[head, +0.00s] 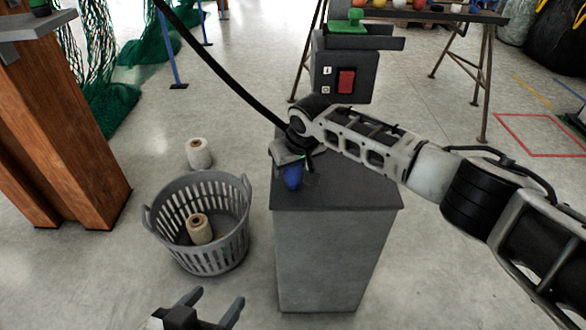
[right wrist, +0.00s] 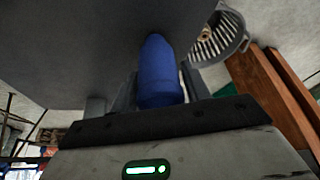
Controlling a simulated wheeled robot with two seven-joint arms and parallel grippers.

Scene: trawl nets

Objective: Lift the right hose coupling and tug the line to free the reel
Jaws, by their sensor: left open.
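A blue piece, apparently the hose coupling (head: 292,178), is at the left part of the grey cabinet's top (head: 350,195). My right gripper (head: 291,160) is over it, with its fingers pointing down. In the right wrist view the blue coupling (right wrist: 162,75) fills the space between the two fingers, which press close on both sides. I cannot tell whether it touches the cabinet top. A black line (head: 225,73) slants down from the top edge to behind my right wrist, where its end is hidden. My left gripper (head: 214,299) is open and empty at the bottom edge.
A grey slotted basket (head: 240,232) holding a twine spool (head: 199,229) stands left of the cabinet. Another spool (head: 199,153) is on the floor behind it. A switch box with a red switch (head: 346,82) rises behind the cabinet. A wooden post (head: 60,130) and green net (head: 150,45) are left.

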